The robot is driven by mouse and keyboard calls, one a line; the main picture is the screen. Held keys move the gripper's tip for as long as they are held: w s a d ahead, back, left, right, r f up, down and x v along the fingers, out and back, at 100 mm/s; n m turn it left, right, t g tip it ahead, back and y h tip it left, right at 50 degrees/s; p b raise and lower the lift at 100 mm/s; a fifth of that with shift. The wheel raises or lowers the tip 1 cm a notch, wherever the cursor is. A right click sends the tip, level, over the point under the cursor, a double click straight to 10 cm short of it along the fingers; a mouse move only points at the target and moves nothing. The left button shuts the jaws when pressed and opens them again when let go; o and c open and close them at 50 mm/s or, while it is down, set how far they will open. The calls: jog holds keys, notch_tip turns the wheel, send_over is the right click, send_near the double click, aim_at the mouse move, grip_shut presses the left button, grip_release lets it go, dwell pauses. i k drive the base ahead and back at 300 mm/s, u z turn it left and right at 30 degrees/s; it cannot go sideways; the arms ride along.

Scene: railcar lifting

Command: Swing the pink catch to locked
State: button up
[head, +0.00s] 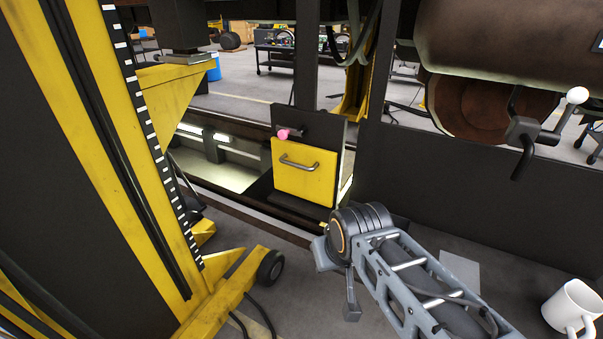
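The pink catch (282,135) is a small round pink knob at the end of a short dark lever. It sits at the upper left edge of a yellow panel (304,173) with a grey bar handle (299,163). The lever lies roughly level, with the knob at its left end. I cannot tell from here whether it is locked. My arm reaches in from the lower right, below and to the right of the panel, apart from it. A narrow grey part that may belong to my gripper (351,305) hangs below the arm's joint. Its fingers cannot be made out.
A yellow and black lifting column (125,130) with a wheeled foot (270,267) stands at the left. A crank with a white knob (577,95) is at the right. A white mug (572,307) stands at the lower right. The dark frame post rises behind the panel.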

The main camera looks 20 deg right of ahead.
aim_at(284, 131)
jog(key=z, duration=0.05)
jog(key=k, duration=0.6)
jog(key=u, duration=0.65)
jog(key=i, duration=0.95)
jog(key=u, duration=0.95)
